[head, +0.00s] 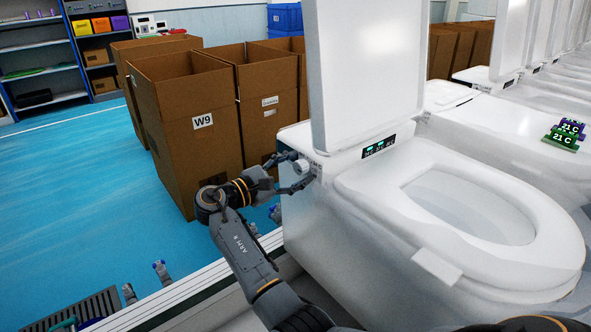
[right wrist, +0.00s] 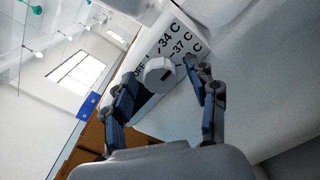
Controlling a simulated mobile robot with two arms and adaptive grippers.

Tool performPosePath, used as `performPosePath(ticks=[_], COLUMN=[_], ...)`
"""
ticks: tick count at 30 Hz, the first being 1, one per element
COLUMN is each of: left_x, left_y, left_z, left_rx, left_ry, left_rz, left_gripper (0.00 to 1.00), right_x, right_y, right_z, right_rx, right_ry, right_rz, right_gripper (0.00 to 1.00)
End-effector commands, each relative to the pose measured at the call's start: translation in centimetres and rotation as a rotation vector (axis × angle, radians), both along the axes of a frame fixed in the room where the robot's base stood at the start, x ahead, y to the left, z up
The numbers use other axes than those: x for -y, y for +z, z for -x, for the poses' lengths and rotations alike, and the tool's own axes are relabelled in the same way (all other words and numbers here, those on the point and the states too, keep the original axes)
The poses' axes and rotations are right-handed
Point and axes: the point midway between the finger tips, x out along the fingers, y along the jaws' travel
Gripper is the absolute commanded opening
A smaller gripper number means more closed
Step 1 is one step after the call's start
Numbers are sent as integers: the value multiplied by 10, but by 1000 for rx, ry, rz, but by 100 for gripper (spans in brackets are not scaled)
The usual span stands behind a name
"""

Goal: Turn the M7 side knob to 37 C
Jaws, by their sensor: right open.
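A white toilet (head: 400,195) with a raised lid stands in the right half of the head view. Its small white side knob (head: 301,165) is on the left flank; no M7 label is readable. In the right wrist view the round knob (right wrist: 158,76) has a dark mark on its face. Beside it a printed dial (right wrist: 175,45) reads OFF, 34 C, 37 C and another partly hidden value. My right gripper (head: 292,172) is open, with its fingers on either side of the knob; I cannot tell whether they touch it. My left gripper is not in view.
Cardboard boxes (head: 196,122), one labelled W9, stand close behind my right arm. More toilets line up at the right, one carrying 21 C tags (head: 562,138). A rail edge (head: 170,298) runs along the front left. Blue floor (head: 75,190) lies open at left.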

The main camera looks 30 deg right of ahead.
Motion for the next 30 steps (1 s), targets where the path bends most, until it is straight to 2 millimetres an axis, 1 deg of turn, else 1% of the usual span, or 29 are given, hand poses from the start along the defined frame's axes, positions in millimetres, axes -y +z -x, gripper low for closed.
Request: performPosePath(ticks=[5, 9, 12, 15, 19, 30], left_x=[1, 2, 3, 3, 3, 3], left_y=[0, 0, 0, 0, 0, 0], left_z=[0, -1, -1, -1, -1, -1], left_rx=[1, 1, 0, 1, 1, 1], left_ry=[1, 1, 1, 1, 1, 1], left_rz=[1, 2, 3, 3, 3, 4], left_gripper=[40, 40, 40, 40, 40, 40], right_x=[-22, -46, -60, -69, -73, -73], right_y=[0, 0, -1, 0, 0, 0], right_z=[1, 3, 4, 5, 6, 6], right_rx=[0, 0, 0, 0, 0, 0], right_ry=[3, 3, 1, 1, -1, -1], right_rz=[-1, -1, -2, 0, -1, -1], right_gripper=[58, 58, 58, 58, 58, 58])
